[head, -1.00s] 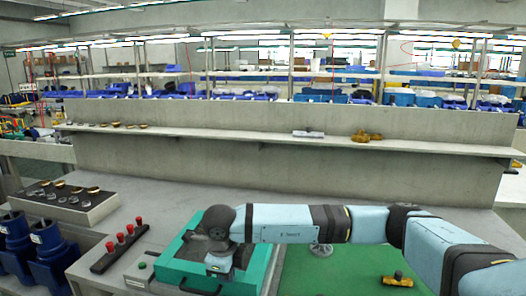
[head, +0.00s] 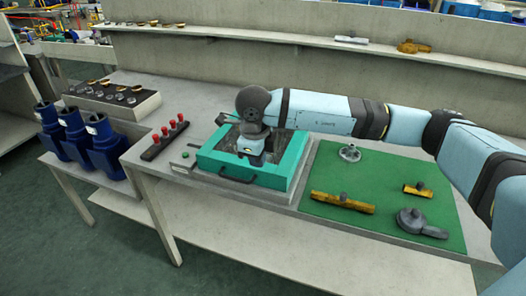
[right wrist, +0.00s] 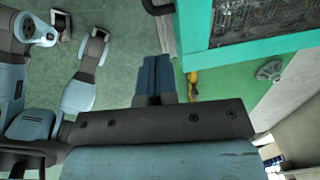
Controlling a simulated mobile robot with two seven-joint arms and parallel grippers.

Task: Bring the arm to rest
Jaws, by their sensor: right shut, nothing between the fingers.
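My right arm comes in from the right in the head view, its wrist above the teal tray (head: 228,171) on the bench. The hand itself is mostly hidden behind the wrist, and its fingertips are hard to make out there. In the right wrist view my right gripper (right wrist: 155,75) has its dark blue fingers together and empty. They show against the green floor, left of the teal tray's wall and apart from it in the picture. My left gripper does not show in the head view.
A green mat (head: 325,196) right of the tray holds a handwheel (head: 350,153), brass-coloured parts (head: 343,202) and a grey part (head: 420,224). Left of the tray are a red-knobbed strip (head: 165,139), a parts block (head: 112,100) and blue pump bodies (head: 105,148). A shelf (head: 290,37) runs behind.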

